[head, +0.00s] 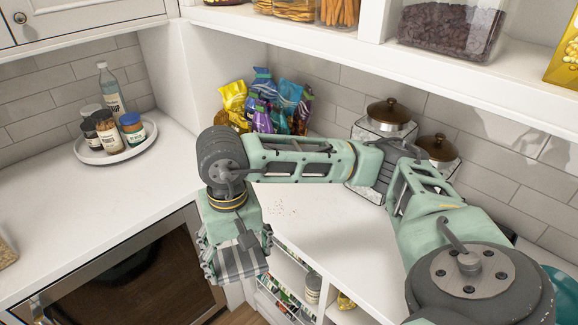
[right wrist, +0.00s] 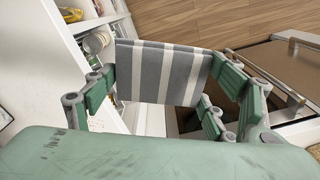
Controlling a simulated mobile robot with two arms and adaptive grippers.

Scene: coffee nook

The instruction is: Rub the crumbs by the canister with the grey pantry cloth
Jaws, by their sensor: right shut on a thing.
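The grey pantry cloth (right wrist: 160,75), with white stripes, hangs folded between the fingers of my right gripper (right wrist: 168,88). In the head view the cloth (head: 238,264) shows below the gripper, in front of the counter's front edge. Faint crumbs (head: 281,210) lie on the white counter, to the right of the gripper and apart from the cloth. Two canisters with brown lids stand against the back wall: one at the left (head: 388,112), one at the right (head: 437,150). My right arm hides part of both. My left gripper is not in view.
Colourful snack bags (head: 265,103) stand in the back corner. A round white tray (head: 88,154) with jars and a bottle is on the left counter. A shelf (head: 420,70) overhangs the back. The counter around the crumbs looks clear.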

